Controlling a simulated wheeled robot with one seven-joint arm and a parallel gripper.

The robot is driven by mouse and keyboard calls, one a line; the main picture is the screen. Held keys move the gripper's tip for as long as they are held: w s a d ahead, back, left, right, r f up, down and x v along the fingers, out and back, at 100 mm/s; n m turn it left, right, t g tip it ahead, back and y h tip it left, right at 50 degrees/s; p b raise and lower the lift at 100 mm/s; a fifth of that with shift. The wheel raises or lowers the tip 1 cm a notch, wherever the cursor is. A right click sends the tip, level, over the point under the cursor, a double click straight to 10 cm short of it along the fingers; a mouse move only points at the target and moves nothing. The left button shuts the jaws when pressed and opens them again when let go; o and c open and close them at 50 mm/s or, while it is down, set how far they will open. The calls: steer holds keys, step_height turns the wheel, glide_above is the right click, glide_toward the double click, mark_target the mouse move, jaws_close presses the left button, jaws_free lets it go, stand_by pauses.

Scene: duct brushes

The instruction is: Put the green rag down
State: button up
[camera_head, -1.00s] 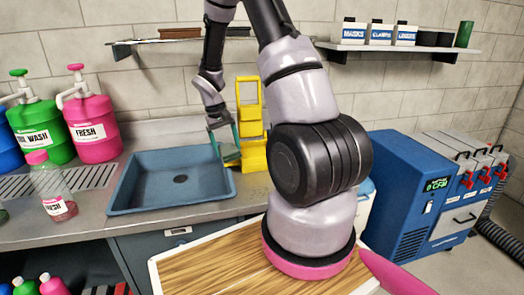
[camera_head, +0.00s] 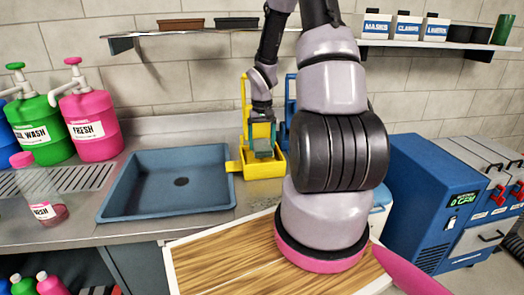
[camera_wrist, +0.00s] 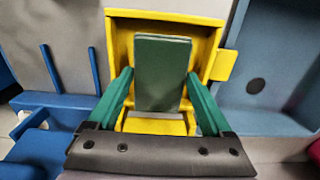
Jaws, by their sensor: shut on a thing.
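The green rag (camera_wrist: 162,72) is a folded dark green block between the two teal fingers of my gripper (camera_wrist: 160,84) in the wrist view. My gripper is shut on it. In the head view, my gripper (camera_head: 263,136) holds the rag over the yellow holder (camera_head: 262,166), left of my upper arm. The yellow holder also shows in the wrist view (camera_wrist: 209,45), with its tall back behind the rag and its walls around it. I cannot tell whether the rag touches the holder's bottom.
A blue holder (camera_head: 290,96) stands just right of the yellow one, partly hidden by my arm. The blue sink (camera_head: 150,205) is to the left and empty. A green jug (camera_head: 40,128) and a pink jug (camera_head: 90,125) stand farther left. A wood-topped board (camera_head: 235,262) is in front.

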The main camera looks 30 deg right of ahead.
steer(key=shift+f, duration=1.65)
steer(key=shift+f, duration=0.15)
steer(key=o, duration=1)
step_height(320, 180, up, 12)
step_height(320, 180, up, 10)
steer(key=t, duration=0.2)
glide_above(262, 145)
steer(key=s+a, duration=0.2)
steer(key=a, duration=0.1)
steer(key=s+a+r+t, duration=0.1)
steer(key=s+a+r, duration=0.2)
steer(key=s+r, duration=0.2)
steer(key=s+a+r+t+y, duration=0.1)
steer(key=s+a+r+t, duration=0.1)
steer(key=s+a+r, duration=0.2)
steer(key=s+a+r+m+t+y, duration=0.1)
steer(key=s+a+r+t, duration=0.1)
steer(key=s+r, duration=0.5)
steer(key=shift+s+a+r, duration=0.35)
steer(key=shift+s+a, duration=0.25)
steer(key=shift+a, duration=0.05)
